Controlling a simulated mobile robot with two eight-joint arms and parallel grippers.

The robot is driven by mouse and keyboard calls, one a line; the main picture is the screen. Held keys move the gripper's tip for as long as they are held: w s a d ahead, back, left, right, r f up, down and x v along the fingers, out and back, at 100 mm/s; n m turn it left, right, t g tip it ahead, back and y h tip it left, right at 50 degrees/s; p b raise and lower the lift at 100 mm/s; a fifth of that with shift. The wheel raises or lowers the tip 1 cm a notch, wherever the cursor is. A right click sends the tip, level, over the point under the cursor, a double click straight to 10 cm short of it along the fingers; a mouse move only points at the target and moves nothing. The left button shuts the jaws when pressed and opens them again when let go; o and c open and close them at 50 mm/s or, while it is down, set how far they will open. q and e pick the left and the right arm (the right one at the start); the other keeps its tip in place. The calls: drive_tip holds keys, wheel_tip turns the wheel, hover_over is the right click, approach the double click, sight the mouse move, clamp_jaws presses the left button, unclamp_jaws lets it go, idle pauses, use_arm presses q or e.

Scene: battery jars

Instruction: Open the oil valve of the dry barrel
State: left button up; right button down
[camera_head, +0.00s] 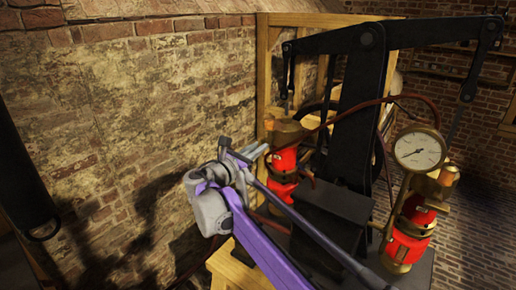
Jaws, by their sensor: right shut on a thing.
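Two red barrels with brass fittings stand on the black machine: the left barrel (284,160) and the right barrel (408,238). I cannot tell from the picture which is the dry one. My right gripper (258,153) is at the left side of the left barrel, just below its brass top. It is shut on a small part there, which looks like the oil valve; the part is mostly hidden by the fingers. A small red lever (309,177) shows on the right side of the left barrel. My left gripper is not in view.
A round gauge (419,149) sits above the right barrel. A black beam (420,32) on a black post (362,95) spans the machine. Dark red hoses run between the barrels. A brick wall (150,110) lies left and behind, with free room before it.

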drive_tip(key=shift+n, duration=0.6)
drive_tip(key=shift+f, duration=0.1)
drive_tip(key=c, duration=0.9)
unclamp_jaws()
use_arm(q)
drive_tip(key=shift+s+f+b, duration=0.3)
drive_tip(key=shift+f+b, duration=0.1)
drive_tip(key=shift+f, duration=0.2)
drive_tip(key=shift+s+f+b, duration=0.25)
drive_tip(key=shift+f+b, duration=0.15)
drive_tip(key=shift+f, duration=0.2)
use_arm(e)
drive_tip(key=v, duration=1)
drive_tip(key=shift+s+a, duration=0.25)
drive_tip(key=shift+s, duration=0.1)
